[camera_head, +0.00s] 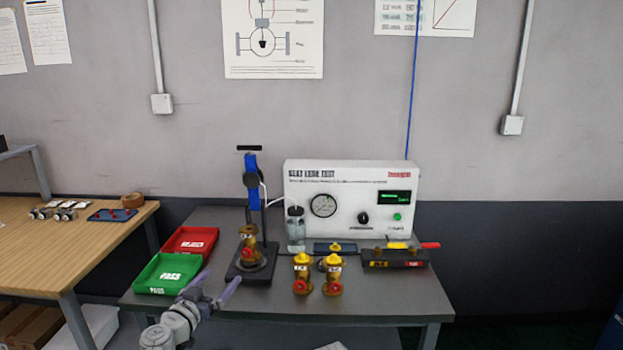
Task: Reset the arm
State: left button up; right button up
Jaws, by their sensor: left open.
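My left arm comes in at the lower left, and its gripper (219,280) is open and empty. Its two lavender fingers are spread and point up and away, at the front left of the grey table (330,304). The gripper shows between the green tray (168,273) and the black base of the clamp stand (250,272). A brass valve with a red part (249,246) stands on that base under the blue clamp lever (252,180). My right gripper is not in view.
Two brass valves with yellow tops (301,272) (332,272) stand mid-table. A red tray (191,241) lies behind the green one. A white test box (347,199) with a gauge stands at the back, and a black fixture (394,258) at right. The front right is clear.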

pick_arm(q)
jog(key=s+d+f+m+g+h, duration=0.1)
jog(key=s+d+f+g, duration=0.25)
jog(key=d+f, duration=0.25)
jog(key=s+d+f+m+g+h, duration=0.1)
jog(key=s+d+f+g, duration=0.2)
jog(key=d+f+g, duration=0.25)
jog(key=s+a+f+n+g+y, duration=0.5)
jog(key=s+f+g+y, duration=0.2)
jog(key=s+f, duration=0.4)
jog(key=s+d+r+m+g+y, duration=0.1)
jog(key=s+d+m, duration=0.15)
jog(key=d, duration=0.25)
jog(key=s+d+r+m, duration=0.1)
jog(key=s+d, duration=0.3)
jog(key=d, duration=0.2)
notch_tip(320, 180, up, 14)
jog(key=p, duration=1.4)
jog(key=shift+s+p, duration=0.25)
jog(key=shift+p, duration=0.05)
